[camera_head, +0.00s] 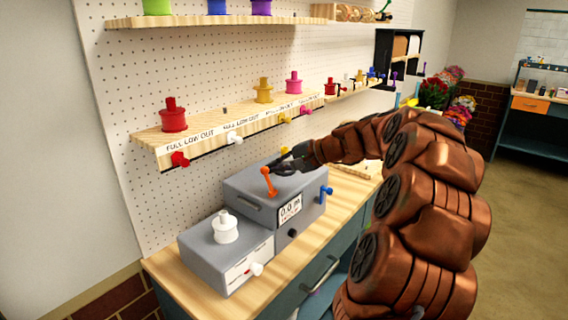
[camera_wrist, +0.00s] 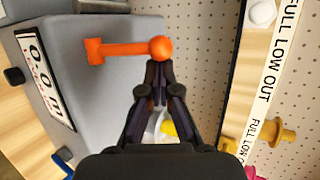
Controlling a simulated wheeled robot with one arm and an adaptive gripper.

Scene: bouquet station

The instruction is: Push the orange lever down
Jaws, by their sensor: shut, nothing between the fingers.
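The orange lever (camera_head: 269,181) stands up from the top of the grey machine (camera_head: 240,195), leaning slightly. It ends in a round knob. In the wrist view the orange lever (camera_wrist: 130,48) lies across the upper middle, its knob just beyond my fingertips. My gripper (camera_head: 277,165) is shut and empty, close beside the knob at its back right. The wrist view also shows my gripper (camera_wrist: 158,68) with its fingertips together. I cannot tell whether they touch the knob.
A white spool (camera_head: 225,228) sits on the lower grey box. A shelf (camera_head: 215,133) with coloured spools runs along the pegboard behind. The wooden counter (camera_head: 345,205) is bare at right.

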